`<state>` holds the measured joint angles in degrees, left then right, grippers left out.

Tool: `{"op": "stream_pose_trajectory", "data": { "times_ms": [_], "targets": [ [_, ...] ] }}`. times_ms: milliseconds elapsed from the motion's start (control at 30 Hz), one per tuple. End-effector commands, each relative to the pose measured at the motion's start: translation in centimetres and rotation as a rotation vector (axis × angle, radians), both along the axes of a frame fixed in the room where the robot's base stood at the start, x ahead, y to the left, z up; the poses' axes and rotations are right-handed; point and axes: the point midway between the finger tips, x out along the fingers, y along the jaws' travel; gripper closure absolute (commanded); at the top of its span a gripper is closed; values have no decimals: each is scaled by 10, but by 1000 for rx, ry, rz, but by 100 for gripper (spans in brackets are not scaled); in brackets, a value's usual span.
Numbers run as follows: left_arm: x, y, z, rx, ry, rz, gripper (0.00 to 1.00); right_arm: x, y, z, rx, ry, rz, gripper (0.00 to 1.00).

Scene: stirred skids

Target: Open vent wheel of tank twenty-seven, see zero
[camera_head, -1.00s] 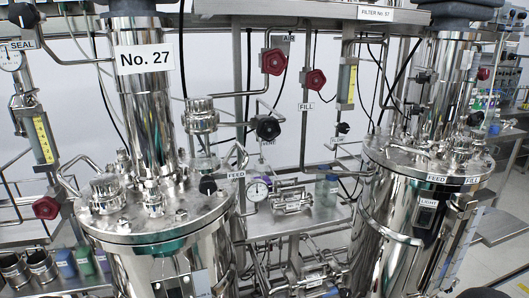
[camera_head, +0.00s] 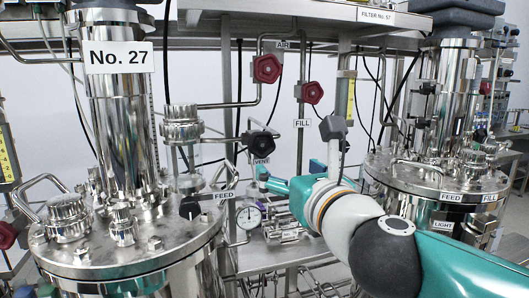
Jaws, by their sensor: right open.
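Tank No. 27 (camera_head: 120,262) stands at the left, with its number plate (camera_head: 118,57) on the column. A black vent wheel (camera_head: 260,141) sits on the pipework right of it, above the VENT label (camera_head: 262,161). A round white gauge (camera_head: 249,217) is below; its reading is too small to tell. My right arm comes in from the right. Its gripper (camera_head: 264,179) is open, with teal fingers pointing left, just below the vent wheel and label in the picture. I cannot tell its depth from the wheel; no contact shows. My left gripper is not in view.
Red wheels for AIR (camera_head: 267,69) and FILL (camera_head: 312,92) sit above and right of the vent wheel. A black FEED handle (camera_head: 190,207) is on the tank lid. A second tank (camera_head: 395,172) stands at the right, partly behind my arm. Pipes crowd the middle.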

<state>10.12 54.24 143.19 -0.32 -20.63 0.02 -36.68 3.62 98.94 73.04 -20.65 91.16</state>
Motion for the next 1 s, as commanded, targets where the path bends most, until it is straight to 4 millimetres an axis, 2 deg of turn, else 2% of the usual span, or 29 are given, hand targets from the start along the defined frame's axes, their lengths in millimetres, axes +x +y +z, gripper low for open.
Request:
{"op": "stream_pose_trajectory", "data": {
  "times_ms": [267, 600, 800, 1000],
  "targets": [
    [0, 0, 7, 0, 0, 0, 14, 49, 17, -1, -3, 4, 2, 14],
    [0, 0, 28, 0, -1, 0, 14, 117, 40, 1, -4, 3, 3, 14],
    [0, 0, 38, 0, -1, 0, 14, 142, 48, 0, -3, 2, 5, 14],
    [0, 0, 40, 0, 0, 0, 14, 151, 51, -1, -3, 1, 4, 14]
  ]
}}
